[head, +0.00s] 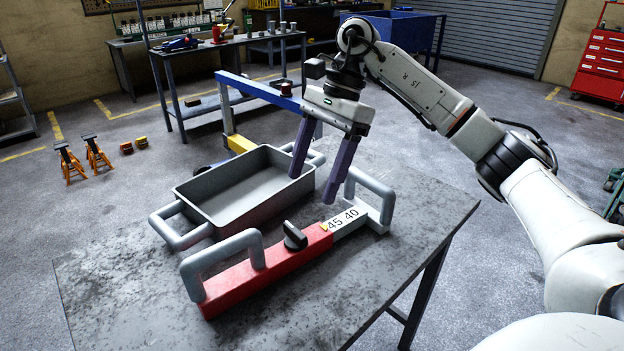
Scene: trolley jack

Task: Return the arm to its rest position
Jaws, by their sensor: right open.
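My right arm (425,90) comes in from the right and bends over the table. Its gripper (315,190) points down with its two purple fingers spread apart and nothing between them. The fingertips are above the table, near the right end of the grey tray and the far grey handle of the red tool. The left finger overlaps the tray's right corner in the picture; I cannot tell whether it touches. My left gripper is not in view.
A grey tray (199,213) with side handles stands on the metal table (120,295). In front lies a red bar tool (265,273) with grey handles, a black knob and a scale marked 45 and 40. Orange jack stands (97,152) stand on the floor.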

